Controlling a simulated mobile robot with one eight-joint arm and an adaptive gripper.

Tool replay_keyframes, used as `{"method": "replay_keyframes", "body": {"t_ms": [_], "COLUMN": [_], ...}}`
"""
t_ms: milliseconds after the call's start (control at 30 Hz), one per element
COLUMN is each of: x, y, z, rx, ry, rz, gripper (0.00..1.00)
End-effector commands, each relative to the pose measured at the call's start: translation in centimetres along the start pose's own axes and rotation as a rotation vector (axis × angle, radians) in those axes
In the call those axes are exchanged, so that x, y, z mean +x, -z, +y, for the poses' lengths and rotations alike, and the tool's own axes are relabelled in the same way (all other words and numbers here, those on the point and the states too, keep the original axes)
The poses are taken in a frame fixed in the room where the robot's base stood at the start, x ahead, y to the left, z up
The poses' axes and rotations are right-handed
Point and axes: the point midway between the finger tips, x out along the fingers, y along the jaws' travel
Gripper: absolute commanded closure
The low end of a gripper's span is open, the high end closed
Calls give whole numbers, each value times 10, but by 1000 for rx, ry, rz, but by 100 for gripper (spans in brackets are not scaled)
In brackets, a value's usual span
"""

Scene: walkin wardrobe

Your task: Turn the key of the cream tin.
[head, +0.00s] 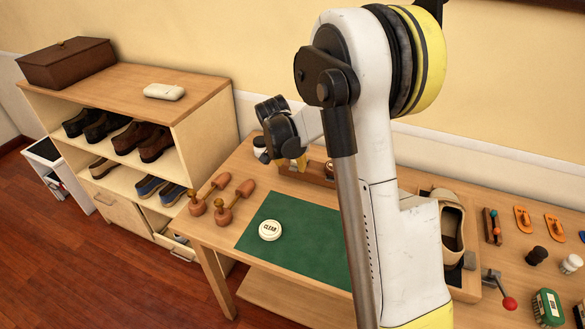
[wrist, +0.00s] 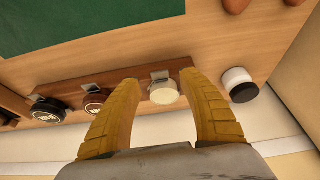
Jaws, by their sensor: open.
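The cream tin (wrist: 164,94) sits in a wooden rack (wrist: 135,76) in the wrist view. A small grey metal key (wrist: 160,76) shows at its edge. My gripper (wrist: 159,79) is open, its two yellow fingers on either side of the tin in the picture, with nothing held. I cannot tell how far the fingertips are above the tin. In the head view my gripper (head: 292,163) is over the rack (head: 308,175) at the back of the bench, and it hides the cream tin there.
A brown tin (wrist: 97,101) and a black tin (wrist: 49,111) share the rack. A white-and-black jar (wrist: 239,84) stands right of it. A white tin marked CLEAR (head: 270,229) lies on the green mat (head: 300,254). Wooden shoe trees (head: 233,202) lie left of the mat.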

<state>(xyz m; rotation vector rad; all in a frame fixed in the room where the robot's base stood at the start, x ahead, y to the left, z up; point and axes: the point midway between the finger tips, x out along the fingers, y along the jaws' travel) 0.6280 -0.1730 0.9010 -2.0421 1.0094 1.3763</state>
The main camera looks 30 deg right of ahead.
Motion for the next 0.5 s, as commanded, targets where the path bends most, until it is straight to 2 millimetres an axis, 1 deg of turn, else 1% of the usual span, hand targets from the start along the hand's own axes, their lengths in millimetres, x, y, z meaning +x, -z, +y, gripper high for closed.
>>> {"method": "replay_keyframes", "body": {"t_ms": [33,100,233,300,400,500], "x": [-13,-29,-56,-68,-79,-85], "y": [0,0,-1,0,0,0], "z": [0,1,0,0,0,0], "rx": [-2,-1,0,-1,0,1], "ry": [0,0,0,0,0,0], "rz": [0,0,0,0,0,0], "gripper": [51,51,51,51,51,51]}}
